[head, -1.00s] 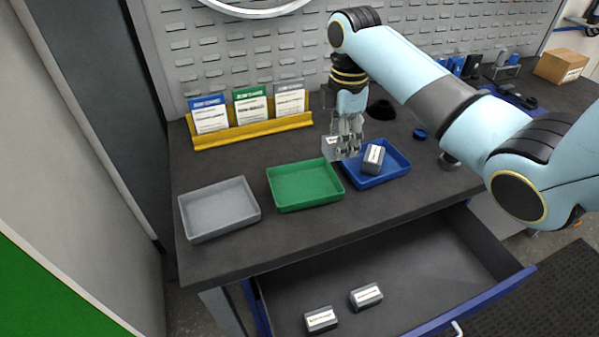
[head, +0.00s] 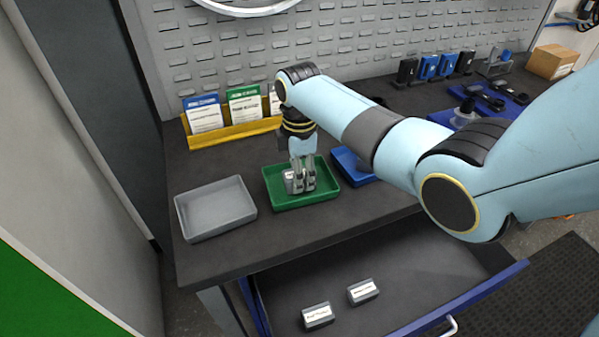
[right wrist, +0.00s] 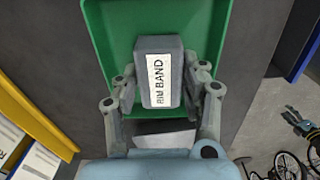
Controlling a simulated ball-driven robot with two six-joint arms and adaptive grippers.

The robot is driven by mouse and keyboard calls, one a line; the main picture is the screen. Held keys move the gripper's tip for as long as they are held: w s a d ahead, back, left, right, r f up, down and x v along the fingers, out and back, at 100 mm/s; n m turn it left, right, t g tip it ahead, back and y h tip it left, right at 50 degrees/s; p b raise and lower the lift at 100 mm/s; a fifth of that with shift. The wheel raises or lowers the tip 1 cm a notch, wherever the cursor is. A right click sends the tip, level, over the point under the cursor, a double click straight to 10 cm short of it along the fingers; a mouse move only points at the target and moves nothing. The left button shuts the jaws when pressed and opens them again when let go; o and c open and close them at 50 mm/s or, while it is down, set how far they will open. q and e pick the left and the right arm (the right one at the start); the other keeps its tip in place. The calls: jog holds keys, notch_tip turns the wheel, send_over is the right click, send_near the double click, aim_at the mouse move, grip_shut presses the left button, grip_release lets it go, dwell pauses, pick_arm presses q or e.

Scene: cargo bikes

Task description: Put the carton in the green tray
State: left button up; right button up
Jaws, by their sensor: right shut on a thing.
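The carton is a small grey box with a white label (head: 290,182), which reads RIM BAND on the carton in the right wrist view (right wrist: 158,80). My right gripper (head: 300,182) is shut on it, with a finger on each side in the right wrist view (right wrist: 162,88). The gripper and carton are inside the outline of the green tray (head: 328,191), a little left of its middle. The tray also shows behind the carton in the right wrist view (right wrist: 112,40). Whether the carton touches the tray floor, I cannot tell. My left gripper is not in view.
A grey tray (head: 216,209) stands empty on the left. Below, an open drawer (head: 400,277) holds two small boxes (head: 317,315). A yellow card rack (head: 235,135) stands behind.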

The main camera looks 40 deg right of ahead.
jog(key=shift+f, duration=0.1)
jog(key=o, duration=1.2)
jog(key=shift+o, duration=0.2)
jog(key=shift+r, duration=0.45)
notch_tip(320, 180, up, 11)
jog(key=shift+r, duration=0.2)
